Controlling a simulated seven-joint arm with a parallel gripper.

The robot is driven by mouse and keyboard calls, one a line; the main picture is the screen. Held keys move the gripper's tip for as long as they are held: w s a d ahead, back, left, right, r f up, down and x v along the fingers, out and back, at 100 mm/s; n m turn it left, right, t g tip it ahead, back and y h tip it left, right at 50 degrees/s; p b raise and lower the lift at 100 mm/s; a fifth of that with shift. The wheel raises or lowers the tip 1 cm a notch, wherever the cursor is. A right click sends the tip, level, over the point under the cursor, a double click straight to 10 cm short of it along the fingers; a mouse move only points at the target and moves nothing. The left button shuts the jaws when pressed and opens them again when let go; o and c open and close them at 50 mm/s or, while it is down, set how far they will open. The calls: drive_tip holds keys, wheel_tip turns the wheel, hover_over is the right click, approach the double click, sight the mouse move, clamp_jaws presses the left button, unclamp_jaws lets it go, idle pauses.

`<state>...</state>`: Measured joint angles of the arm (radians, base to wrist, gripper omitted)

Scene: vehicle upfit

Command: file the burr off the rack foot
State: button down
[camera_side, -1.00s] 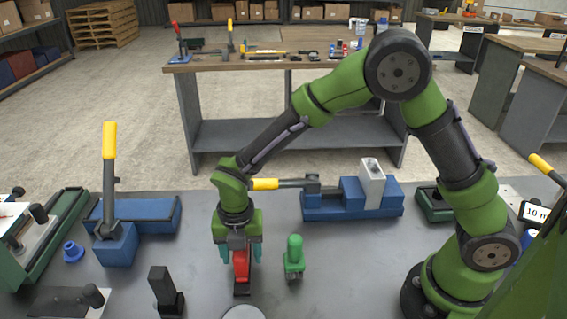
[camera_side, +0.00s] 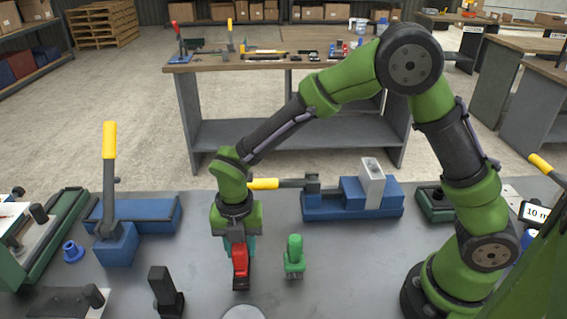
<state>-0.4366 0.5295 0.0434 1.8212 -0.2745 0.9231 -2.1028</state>
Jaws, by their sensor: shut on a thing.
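My gripper (camera_side: 240,247) is at the front middle of the bench, pointing down, and is shut on a red tool with a dark lower end (camera_side: 240,262). The tool is low over the bench top; I cannot tell whether its lower end touches it. A pale grey block (camera_side: 371,182) stands upright in a blue fixture (camera_side: 323,207) to the right of my gripper, apart from it. I cannot tell for sure which part is the rack foot, and no burr can be made out at this size.
A green upright tool (camera_side: 294,257) stands close to the right of the red tool. A black block (camera_side: 164,290) stands to the front left. A blue clamp with a yellow handle (camera_side: 109,140) rises at left. Bare bench lies between these.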

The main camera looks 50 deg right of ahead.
drive_tip(key=shift+r, duration=2.5)
drive_tip(key=shift+r, duration=0.1)
drive_tip(key=shift+r, duration=2.45)
drive_tip(key=shift+d, duration=0.1)
